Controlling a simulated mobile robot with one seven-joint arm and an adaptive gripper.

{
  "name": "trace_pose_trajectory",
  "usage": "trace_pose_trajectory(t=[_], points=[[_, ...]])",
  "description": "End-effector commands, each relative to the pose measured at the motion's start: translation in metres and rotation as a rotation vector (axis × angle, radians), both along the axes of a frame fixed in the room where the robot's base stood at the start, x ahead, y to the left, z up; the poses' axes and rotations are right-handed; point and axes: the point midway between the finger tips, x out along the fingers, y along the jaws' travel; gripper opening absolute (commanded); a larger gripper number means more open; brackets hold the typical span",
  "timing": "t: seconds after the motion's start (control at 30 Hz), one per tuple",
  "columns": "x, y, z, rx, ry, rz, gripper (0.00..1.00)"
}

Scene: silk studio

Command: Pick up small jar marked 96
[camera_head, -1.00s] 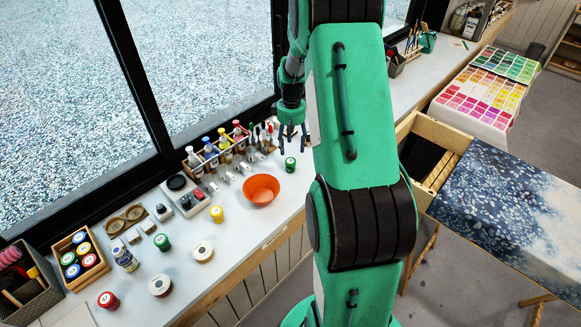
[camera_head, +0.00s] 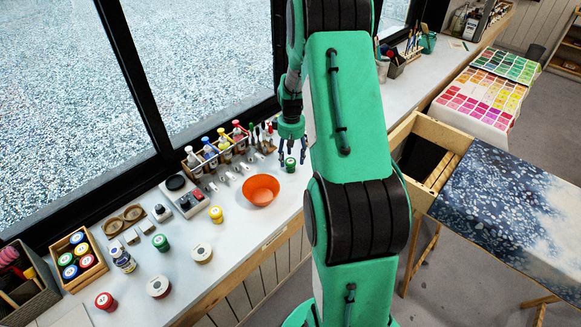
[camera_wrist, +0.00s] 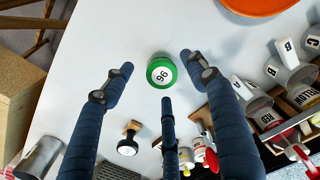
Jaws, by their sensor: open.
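The small jar marked 96 (camera_wrist: 160,72) has a green lid with a white label and stands upright on the pale counter in the wrist view. It also shows in the head view as a small green jar (camera_head: 290,164) to the right of the orange bowl. My gripper (camera_wrist: 152,85) is open and empty, with its dark fingers spread around the jar's place in the picture. In the head view my gripper (camera_head: 291,160) is low over the counter, right above the jar. I cannot tell how much height is left between the fingertips and the lid.
An orange bowl (camera_head: 261,190) stands close by. A rack of dye bottles (camera_head: 220,150) stands along the window side.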

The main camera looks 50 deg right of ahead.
Motion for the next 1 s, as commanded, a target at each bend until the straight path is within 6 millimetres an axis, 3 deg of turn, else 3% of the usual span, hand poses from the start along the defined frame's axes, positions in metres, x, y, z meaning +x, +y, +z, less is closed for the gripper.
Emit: trace_pose_trajectory(t=[0.2,0.4,1.0], points=[[0.000,0.001,-0.028,0.001,0.002,0.000,0.57],[0.001,0.000,-0.044,0.000,0.000,0.000,0.57],[0.000,0.000,-0.045,0.000,0.000,0.000,0.57]])
